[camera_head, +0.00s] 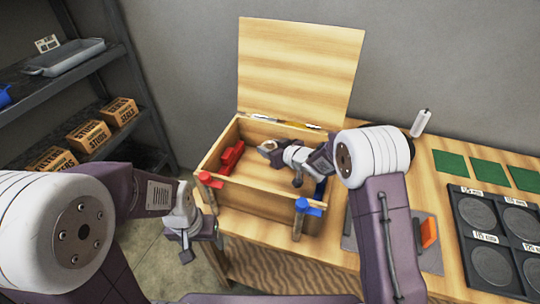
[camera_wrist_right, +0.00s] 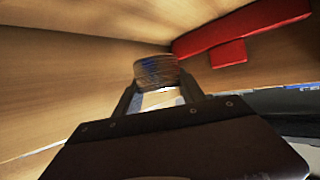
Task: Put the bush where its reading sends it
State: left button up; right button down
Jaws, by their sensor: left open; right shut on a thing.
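The bush (camera_wrist_right: 157,70) is a short, dull metallic ring-like piece with a bluish mark. My right gripper (camera_wrist_right: 160,92) is shut on it, with one finger at each side. In the head view, my right gripper (camera_head: 278,152) reaches into the open wooden box (camera_head: 262,212), and the bush (camera_head: 267,145) shows at its tip near the back wall. A black tray (camera_head: 455,222) with round, labelled wells lies on the bench at right; its labels are too small to read surely. My left gripper (camera_head: 203,238) is open and empty, outside the box at front left.
The box lid (camera_head: 300,65) stands open. Red (camera_head: 210,181) and blue (camera_head: 307,208) handled parts are on the front wall. An orange-handled tool (camera_head: 429,232) and green squares (camera_head: 450,163) lie on the bench.

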notch_tip(320, 180, down, 3)
jog(key=shift+w, duration=0.2)
jog(key=shift+s+f+b, duration=0.15)
jog(key=shift+b, duration=0.15)
jog(key=shift+f+b, duration=0.3)
jog(key=shift+f, duration=0.15)
jog(key=c, duration=0.7)
grip_release()
